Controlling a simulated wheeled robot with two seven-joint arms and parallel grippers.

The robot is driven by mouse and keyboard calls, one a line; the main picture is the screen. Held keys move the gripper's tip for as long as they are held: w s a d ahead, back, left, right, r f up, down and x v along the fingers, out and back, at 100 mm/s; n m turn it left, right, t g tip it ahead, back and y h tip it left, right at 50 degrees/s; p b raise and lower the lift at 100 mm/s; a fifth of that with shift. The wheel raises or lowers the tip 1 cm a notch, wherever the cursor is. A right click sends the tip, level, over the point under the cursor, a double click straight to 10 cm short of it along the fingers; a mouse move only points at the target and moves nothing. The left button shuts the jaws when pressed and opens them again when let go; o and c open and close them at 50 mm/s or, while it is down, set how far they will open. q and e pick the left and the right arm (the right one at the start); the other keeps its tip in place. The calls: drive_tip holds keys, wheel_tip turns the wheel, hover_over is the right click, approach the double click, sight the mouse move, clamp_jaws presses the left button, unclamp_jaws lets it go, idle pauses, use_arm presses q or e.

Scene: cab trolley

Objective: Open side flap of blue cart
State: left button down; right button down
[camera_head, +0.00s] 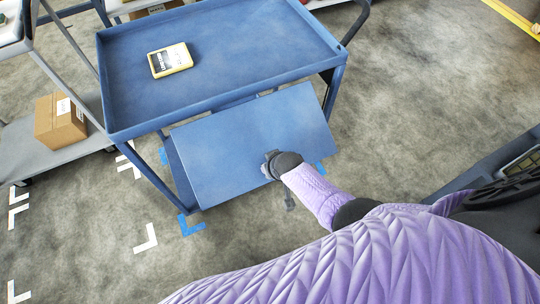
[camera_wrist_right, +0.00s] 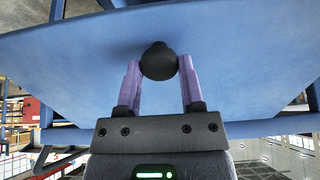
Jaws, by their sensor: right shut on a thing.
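The blue cart (camera_head: 220,92) stands in front of me in the head view. Its side flap (camera_head: 250,140) is a flat blue panel that slants outward below the tray. The flap also fills much of the right wrist view (camera_wrist_right: 240,60). A dark round knob (camera_wrist_right: 159,61) sits on the flap. My right gripper (camera_wrist_right: 159,70) is shut on the knob, with one purple finger on each side. In the head view my right gripper (camera_head: 270,165) is at the flap's lower part, and my wrist hides the knob. My left gripper is not in view.
A yellow-edged device (camera_head: 170,60) lies on the cart's top tray. A grey shelf trolley (camera_head: 25,150) with a cardboard box (camera_head: 60,120) stands at the left. White and blue corner marks (camera_head: 190,224) are on the floor.

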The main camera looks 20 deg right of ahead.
wheel_tip(320, 180, up, 8)
drive_tip(key=g+p, duration=0.4)
drive_tip(key=shift+s+p, duration=0.1)
drive_tip(key=shift+p, duration=0.2)
drive_tip(key=shift+w+r+g+p, duration=0.2)
drive_tip(key=shift+r+g+p, duration=0.1)
drive_tip(key=shift+r+g, duration=0.6)
drive_tip(key=shift+r, duration=0.1)
drive_tip(key=shift+c, duration=1.1)
unclamp_jaws()
